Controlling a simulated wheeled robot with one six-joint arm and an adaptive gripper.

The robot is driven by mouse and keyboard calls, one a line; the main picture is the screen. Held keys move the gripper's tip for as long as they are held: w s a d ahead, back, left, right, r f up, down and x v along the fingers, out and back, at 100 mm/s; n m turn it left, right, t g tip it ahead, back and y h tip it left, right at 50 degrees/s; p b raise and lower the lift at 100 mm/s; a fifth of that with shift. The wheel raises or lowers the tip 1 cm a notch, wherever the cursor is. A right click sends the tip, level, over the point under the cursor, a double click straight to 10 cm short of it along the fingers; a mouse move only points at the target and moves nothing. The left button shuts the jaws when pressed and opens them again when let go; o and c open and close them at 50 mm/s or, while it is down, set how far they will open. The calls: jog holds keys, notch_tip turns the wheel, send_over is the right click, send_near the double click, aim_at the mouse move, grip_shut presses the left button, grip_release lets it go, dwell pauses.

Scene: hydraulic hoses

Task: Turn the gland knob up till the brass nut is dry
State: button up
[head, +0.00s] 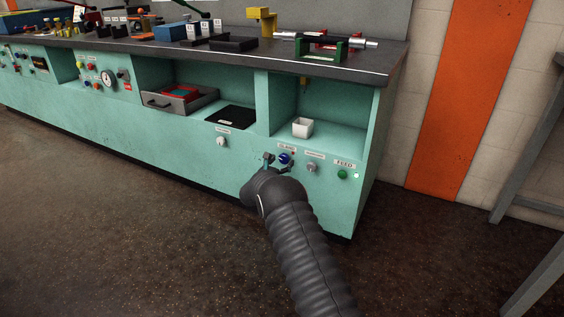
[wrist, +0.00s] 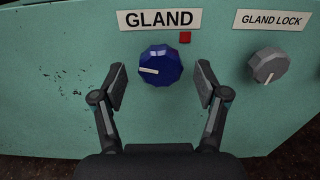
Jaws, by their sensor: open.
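The gland knob (wrist: 160,65) is blue and faceted, under a GLAND label, with its white pointer line toward the left. It also shows in the head view (head: 285,159) on the teal bench front. My gripper (wrist: 160,81) is open, with one finger on each side of the knob and a gap showing at both sides. In the head view my gripper (head: 271,164) is at the knob, partly hidden by my arm. A small yellowish piece (head: 304,79) hangs in the right bay; I cannot tell if it is the brass nut, or whether it is wet.
A grey GLAND LOCK knob (wrist: 267,66) is right of the gland knob. A white cup (head: 302,127) stands in the right bay. A green FEED button (head: 342,175) is farther right. The floor before the bench is clear.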

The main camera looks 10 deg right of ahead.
jog(key=shift+w+d, duration=0.3)
jog(key=shift+w, duration=0.05)
jog(key=c, duration=1.2)
jog(key=shift+o, duration=0.2)
jog(key=shift+f+b, duration=0.1)
jog(key=shift+b, duration=0.45)
